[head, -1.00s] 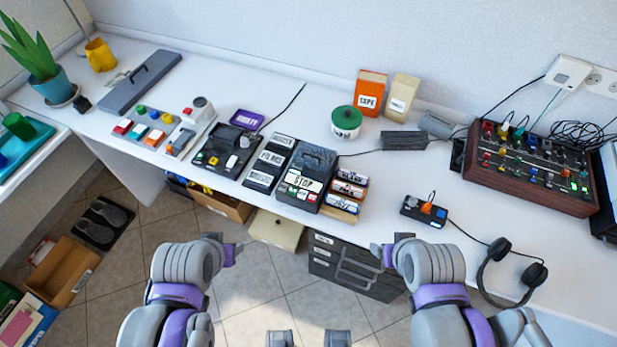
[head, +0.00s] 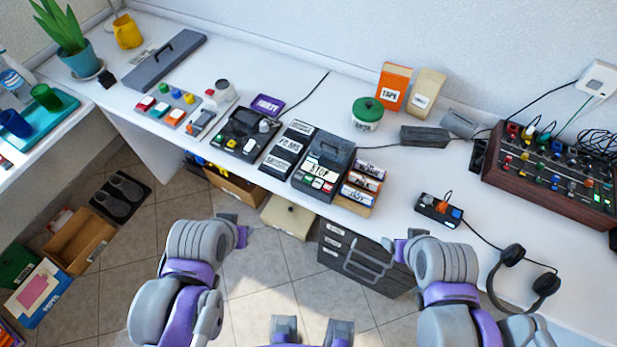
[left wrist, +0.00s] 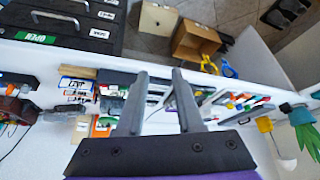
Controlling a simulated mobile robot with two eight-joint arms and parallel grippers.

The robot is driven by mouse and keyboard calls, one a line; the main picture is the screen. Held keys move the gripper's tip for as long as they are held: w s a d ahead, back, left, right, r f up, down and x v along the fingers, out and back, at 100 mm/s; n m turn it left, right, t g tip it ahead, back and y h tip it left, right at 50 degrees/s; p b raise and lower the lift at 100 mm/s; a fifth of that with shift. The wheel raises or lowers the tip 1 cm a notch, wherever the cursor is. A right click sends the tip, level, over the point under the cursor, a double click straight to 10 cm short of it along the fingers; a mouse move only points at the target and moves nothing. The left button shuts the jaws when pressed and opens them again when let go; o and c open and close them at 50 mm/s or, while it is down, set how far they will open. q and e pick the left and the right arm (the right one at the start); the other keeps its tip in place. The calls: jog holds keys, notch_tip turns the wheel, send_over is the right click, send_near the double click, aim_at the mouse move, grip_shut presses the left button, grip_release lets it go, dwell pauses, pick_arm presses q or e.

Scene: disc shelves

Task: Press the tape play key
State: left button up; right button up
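In the head view both my arms hang in front of the desk, apart from the player. My right gripper's fingers are not clear there.
Left of the player are a labelled black panel (head: 285,150) and a black device (head: 247,134). Right of it is a rack of labelled rolls (head: 362,186). Drawers (head: 365,262) stand below the desk.

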pick_arm(q)
grip_shut()
dwell(1.4)
